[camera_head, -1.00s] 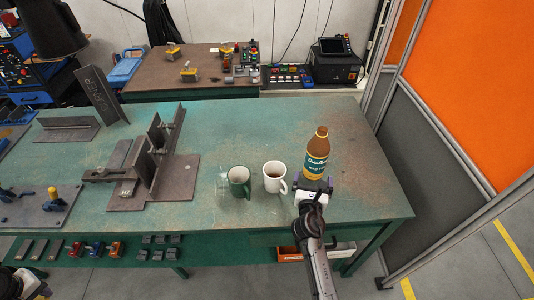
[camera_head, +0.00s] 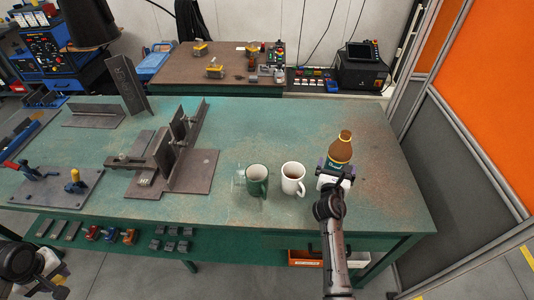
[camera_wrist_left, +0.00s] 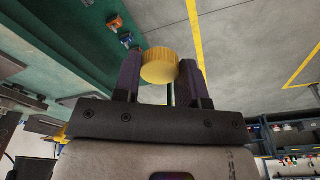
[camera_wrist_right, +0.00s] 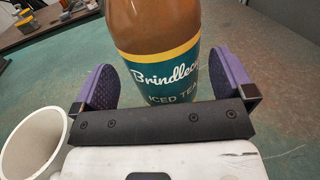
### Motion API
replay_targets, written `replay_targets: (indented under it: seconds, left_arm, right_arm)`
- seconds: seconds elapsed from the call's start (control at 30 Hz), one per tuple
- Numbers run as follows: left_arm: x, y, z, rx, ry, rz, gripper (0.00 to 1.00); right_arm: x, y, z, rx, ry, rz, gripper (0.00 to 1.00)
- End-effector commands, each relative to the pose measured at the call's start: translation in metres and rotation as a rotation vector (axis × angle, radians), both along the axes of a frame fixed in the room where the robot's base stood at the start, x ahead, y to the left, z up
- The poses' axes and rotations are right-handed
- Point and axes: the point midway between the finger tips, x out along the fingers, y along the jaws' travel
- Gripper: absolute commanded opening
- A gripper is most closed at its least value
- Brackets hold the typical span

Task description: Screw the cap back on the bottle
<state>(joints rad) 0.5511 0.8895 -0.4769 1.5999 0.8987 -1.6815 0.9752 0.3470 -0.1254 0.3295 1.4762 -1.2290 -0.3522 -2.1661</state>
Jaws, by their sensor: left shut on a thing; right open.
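The brown bottle (camera_head: 342,148) with a teal label stands upright at the right of the green table. Its top shows no yellow cap. My right gripper (camera_wrist_right: 165,84) is open, with its purple fingers on either side of the bottle's label in the right wrist view. In the head view the right gripper (camera_head: 335,176) hides the lower bottle. The yellow ribbed cap (camera_wrist_left: 160,66) is between the fingers of my left gripper (camera_wrist_left: 161,78), which is shut on it, over the floor near the table's front. In the head view, only part of my left arm shows at the lower left.
A white mug (camera_head: 293,180) with dark liquid stands just left of the bottle, close to the right gripper. A green mug (camera_head: 257,182) and a clear glass are further left. A steel fixture (camera_head: 190,160) fills the table's middle left. Bare table lies right of the bottle.

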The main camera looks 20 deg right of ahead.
Motion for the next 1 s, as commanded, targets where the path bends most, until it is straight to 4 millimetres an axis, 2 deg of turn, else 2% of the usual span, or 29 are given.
replay_targets:
  seconds: [0.1,0.3,0.7,1.0]
  left_arm:
    - [0.000,0.000,-0.007,0.000,0.000,0.000,0.17]
    - [0.000,0.000,-0.012,0.000,0.000,0.000,0.17]
    - [0.000,0.000,-0.012,0.000,0.000,0.000,0.17]
    - [0.000,0.000,-0.012,0.000,0.000,0.000,0.17]
  right_arm:
    - [0.013,-0.011,-0.001,0.000,-0.003,0.000,1.00]
    - [0.026,-0.020,-0.001,0.000,0.000,0.000,1.00]
    - [0.027,-0.021,0.000,0.000,0.000,0.000,1.00]
    - [0.027,-0.021,0.000,0.000,0.000,0.000,0.71]
